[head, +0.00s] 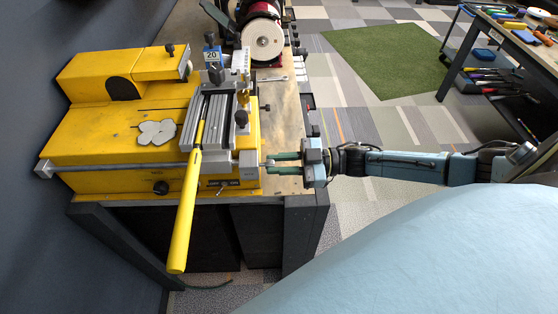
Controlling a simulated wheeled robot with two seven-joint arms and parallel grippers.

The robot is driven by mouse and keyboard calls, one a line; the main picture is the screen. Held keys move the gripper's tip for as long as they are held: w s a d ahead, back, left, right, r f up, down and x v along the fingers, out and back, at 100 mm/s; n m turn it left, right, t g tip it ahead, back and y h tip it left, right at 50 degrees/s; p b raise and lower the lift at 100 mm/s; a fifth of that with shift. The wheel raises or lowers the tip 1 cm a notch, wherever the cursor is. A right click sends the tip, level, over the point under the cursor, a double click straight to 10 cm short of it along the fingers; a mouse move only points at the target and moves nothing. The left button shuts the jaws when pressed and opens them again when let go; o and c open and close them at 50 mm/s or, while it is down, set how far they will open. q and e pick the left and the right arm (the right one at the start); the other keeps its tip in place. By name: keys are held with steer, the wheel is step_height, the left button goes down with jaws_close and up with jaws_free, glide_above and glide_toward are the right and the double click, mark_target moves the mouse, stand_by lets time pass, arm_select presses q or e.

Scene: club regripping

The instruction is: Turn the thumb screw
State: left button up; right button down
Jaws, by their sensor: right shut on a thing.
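My right gripper (282,162) reaches in from the right and points left, at the right end of the grey clamp block (248,163) at the machine's front edge. Its green fingers are shut on a small part at that end, which looks like the thumb screw; the fingers hide most of it. A yellow machine (95,135) stands on the bench. A long yellow handle (182,225) slopes from the grey slide (213,115) over the front edge. Dark knobs show on the slide (241,118) and front face (161,187). My left gripper is out of view.
A wrench (272,79) lies on the bench (285,120) behind my gripper. A grinder-like wheel (263,40) stands at the back. A tool table (520,40) is at the far right. Open floor and a green mat (385,58) lie between.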

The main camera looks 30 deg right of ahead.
steer(key=c, duration=1.3)
jaws_free()
steer(key=shift+d, duration=0.1)
steer(key=shift+b+v, duration=1.25)
steer(key=shift+v, duration=5.4)
steer(key=shift+w, duration=0.1)
